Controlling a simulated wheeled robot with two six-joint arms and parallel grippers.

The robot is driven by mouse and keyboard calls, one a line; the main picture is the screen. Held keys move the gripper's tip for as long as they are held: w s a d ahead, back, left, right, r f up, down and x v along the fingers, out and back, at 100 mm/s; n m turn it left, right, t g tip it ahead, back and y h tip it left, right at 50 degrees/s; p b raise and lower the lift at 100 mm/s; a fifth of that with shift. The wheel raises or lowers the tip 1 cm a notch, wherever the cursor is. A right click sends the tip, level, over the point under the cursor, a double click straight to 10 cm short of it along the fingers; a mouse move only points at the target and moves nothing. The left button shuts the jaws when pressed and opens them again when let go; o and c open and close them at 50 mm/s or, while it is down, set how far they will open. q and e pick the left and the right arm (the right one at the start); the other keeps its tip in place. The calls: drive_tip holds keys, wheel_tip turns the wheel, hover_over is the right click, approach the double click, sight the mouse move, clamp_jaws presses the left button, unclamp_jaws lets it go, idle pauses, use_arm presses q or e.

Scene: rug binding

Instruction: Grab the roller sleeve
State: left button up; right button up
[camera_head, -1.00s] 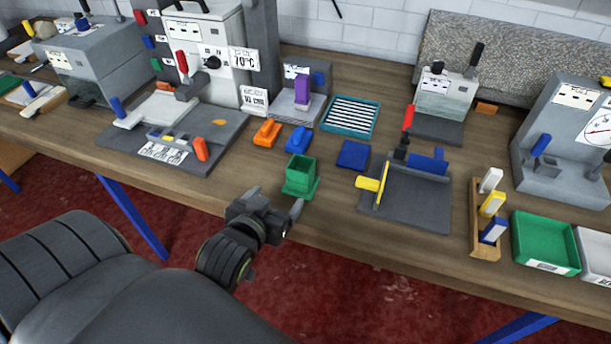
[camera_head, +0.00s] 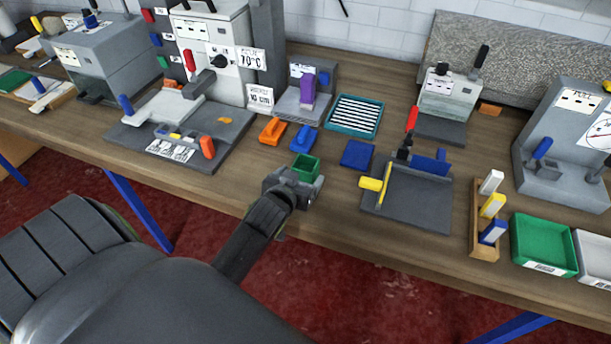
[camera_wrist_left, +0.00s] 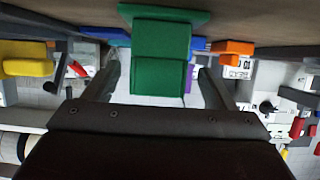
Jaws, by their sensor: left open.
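A green hollow square piece (camera_head: 306,163) stands upright on a flange near the table's front edge; it looks like the roller sleeve, though no label confirms this. My left gripper (camera_head: 293,187) is in front of it and hides its lower part in the head view. In the left wrist view, which is upside down, the green piece (camera_wrist_left: 160,45) sits between the two open fingers of my left gripper (camera_wrist_left: 160,78). Gaps show on both sides of it. My right gripper is not in view.
Behind the green piece are an orange block (camera_head: 272,131) and a blue block (camera_head: 304,138). A grey press base (camera_head: 217,150) is at the left.

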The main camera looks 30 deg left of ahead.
sight(302, 176)
use_arm(q)
drive_tip(key=shift+p+x, duration=0.35)
drive_tip(key=shift+x, duration=1.7)
drive_tip(key=shift+d+f, duration=0.1)
drive_tip(key=c, duration=1.2)
